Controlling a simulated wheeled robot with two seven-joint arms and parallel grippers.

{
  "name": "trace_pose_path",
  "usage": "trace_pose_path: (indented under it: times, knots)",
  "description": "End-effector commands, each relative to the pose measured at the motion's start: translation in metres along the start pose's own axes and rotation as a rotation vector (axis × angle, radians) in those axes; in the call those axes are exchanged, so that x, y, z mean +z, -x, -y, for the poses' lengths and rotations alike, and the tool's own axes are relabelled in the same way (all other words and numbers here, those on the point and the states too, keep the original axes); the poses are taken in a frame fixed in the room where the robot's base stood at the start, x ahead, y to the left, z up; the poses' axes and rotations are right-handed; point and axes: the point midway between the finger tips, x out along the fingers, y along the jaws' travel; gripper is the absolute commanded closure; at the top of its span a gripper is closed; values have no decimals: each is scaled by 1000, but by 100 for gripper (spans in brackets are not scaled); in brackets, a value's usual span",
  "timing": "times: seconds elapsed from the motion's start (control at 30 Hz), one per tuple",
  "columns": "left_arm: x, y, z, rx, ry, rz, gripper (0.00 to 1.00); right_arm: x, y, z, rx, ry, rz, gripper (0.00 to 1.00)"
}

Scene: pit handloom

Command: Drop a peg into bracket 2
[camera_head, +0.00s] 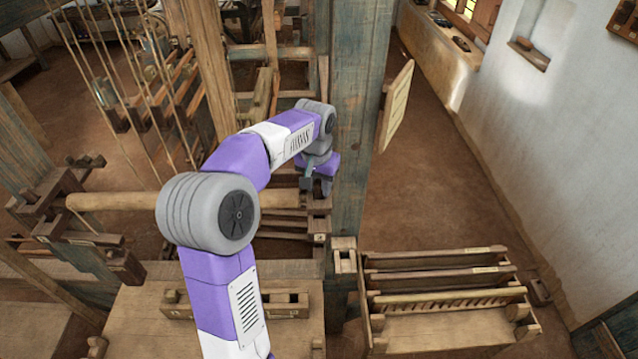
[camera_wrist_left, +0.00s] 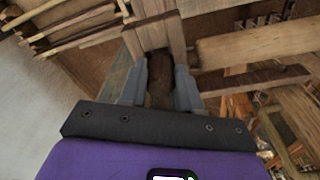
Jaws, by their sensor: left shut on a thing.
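My left gripper (camera_head: 317,188) reaches out to the large upright post and points down beside it. In the left wrist view, the gripper (camera_wrist_left: 160,84) is shut on a dark brown wooden peg (camera_wrist_left: 159,72), one finger on each side. Just beyond the peg is a lighter wooden piece (camera_wrist_left: 158,30); I cannot tell whether the peg touches it. In the head view, a wooden bracket (camera_head: 319,206) sits on the post below the gripper. I see no number on it, and the peg is hidden there. My right gripper is not in view.
The thick post (camera_head: 351,150) stands close beside the gripper. A round wooden beam (camera_head: 115,201) runs in from the left at bracket height. A rack of wooden bars (camera_head: 445,295) stands at lower right. Floor (camera_head: 440,190) between post and wall is clear.

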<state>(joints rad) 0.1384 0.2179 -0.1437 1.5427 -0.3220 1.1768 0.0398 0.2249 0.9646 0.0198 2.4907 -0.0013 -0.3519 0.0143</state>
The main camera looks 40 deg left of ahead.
Motion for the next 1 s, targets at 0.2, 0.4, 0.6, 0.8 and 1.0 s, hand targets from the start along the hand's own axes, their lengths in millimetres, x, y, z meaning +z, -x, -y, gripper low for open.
trace_pose_path:
  times: [0.2,0.4,0.6,0.8,1.0]
  knots:
    - [0,0,0,0,0,0,97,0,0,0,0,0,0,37]
    - [0,0,0,0,0,0,97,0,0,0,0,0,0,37]
    - [0,0,0,0,0,0,38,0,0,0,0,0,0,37]
    - [0,0,0,0,0,0,38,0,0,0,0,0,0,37]
    - [-1,11,0,0,0,-4,38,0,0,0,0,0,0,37]
